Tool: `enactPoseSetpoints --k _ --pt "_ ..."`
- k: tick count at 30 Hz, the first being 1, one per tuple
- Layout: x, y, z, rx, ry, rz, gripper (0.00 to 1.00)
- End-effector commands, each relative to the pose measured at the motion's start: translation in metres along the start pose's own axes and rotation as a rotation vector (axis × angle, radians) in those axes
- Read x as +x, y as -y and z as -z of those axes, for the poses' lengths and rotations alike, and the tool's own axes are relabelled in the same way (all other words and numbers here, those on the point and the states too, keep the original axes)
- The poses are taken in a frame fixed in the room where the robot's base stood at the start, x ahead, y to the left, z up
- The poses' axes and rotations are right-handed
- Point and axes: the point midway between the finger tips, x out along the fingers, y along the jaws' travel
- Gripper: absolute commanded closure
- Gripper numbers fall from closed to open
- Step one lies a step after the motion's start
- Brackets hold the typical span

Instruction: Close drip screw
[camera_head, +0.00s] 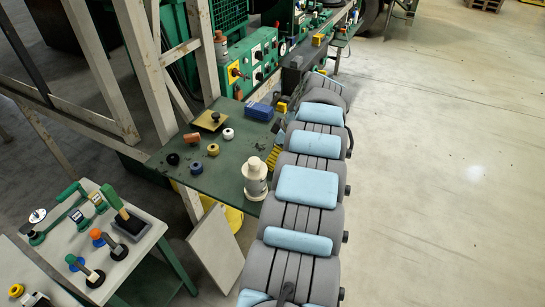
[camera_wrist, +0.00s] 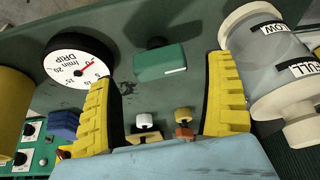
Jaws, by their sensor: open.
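In the wrist view my gripper (camera_wrist: 161,75) is open, its two yellow-padded fingers apart with nothing held between them. Lower between the fingers are a small white knob (camera_wrist: 143,120) and a small brass-coloured knob (camera_wrist: 183,116). A round white dial (camera_wrist: 80,62) marked DRIP, with a red needle, is beyond the left finger. I cannot tell which knob is the drip screw. In the head view I cannot make out the fingertips clearly.
A clear cylinder (camera_wrist: 268,62) with LOW and FULL labels stands close beside the right finger. In the head view a green table (camera_head: 228,180) holds several coloured knobs and a white bottle-like vessel (camera_head: 255,182). A green control panel (camera_head: 250,60) stands behind. The floor at right is clear.

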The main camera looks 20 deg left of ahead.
Motion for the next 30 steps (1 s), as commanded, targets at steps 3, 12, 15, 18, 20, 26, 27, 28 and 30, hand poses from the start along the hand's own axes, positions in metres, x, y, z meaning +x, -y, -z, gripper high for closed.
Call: enactPoseSetpoints --k 3,12,15,18,20,26,27,28,30 --pt "0.011 0.001 -0.001 0.001 0.001 0.004 0.15" --pt "0.021 0.001 0.0 0.0 0.0 0.003 0.15" --pt "0.022 0.001 0.0 0.0 0.0 0.003 0.15" --pt "0.022 0.001 0.0 0.0 0.0 0.003 0.15" --pt "0.022 0.001 0.0 0.0 0.0 0.003 0.15" --pt "0.022 0.001 0.0 0.0 0.0 0.002 0.48" --pt "0.022 0.001 0.0 0.0 0.0 0.002 0.6" --pt "0.022 0.001 0.0 0.0 0.0 0.002 0.68" --pt "0.022 0.001 0.0 0.0 0.0 0.002 0.8"
